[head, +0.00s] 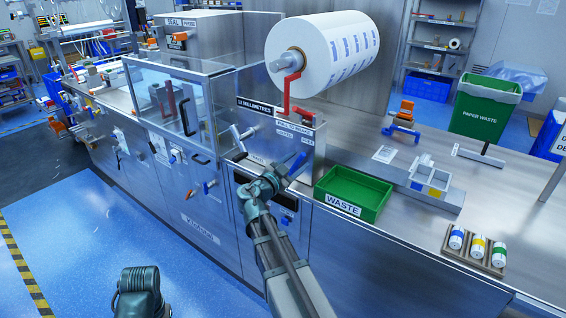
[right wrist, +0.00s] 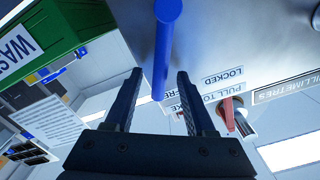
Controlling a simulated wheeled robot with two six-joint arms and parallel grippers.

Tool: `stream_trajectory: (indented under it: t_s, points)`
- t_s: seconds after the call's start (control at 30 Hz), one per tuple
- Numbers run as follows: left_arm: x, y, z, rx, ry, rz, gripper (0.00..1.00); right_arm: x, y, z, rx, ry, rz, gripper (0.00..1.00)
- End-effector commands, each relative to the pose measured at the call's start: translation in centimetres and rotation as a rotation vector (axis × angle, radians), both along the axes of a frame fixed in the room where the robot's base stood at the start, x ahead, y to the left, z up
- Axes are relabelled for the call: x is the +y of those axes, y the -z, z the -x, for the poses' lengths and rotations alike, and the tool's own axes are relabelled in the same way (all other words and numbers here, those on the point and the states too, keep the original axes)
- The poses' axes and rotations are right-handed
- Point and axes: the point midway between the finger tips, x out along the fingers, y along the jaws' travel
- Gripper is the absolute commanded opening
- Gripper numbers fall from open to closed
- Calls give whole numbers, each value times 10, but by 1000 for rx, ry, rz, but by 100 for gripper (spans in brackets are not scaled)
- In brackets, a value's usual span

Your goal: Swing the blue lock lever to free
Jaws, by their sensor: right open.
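The blue lock lever (head: 296,163) sticks out from the steel machine front below the red bracket, beside the label plate. My right gripper (head: 274,180) is open at the lever. In the right wrist view the blue lever (right wrist: 166,35) runs between the two spread fingers of my right gripper (right wrist: 160,76), with a gap visible beside it. I cannot tell whether either finger touches it. A label reading LOCKED (right wrist: 223,76) shows next to the lever.
A green WASTE tray (head: 350,205) stands right of the lever. A clear guard (head: 175,95) and grey-handled lever (head: 240,137) are to the left. The blue floor in front is open.

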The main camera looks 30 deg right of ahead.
Motion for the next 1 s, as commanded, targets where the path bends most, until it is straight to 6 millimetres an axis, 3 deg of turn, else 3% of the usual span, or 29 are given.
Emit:
stream_trajectory:
  t_s: [0.27, 1.0]
  points:
    - [0, 0, 0, 0, 0, 0, 50, 5, 0, 2, 0, -1, 0, 55]
    - [0, 0, 0, 0, 0, 0, 50, 57, 0, 24, 0, -1, 0, 55]
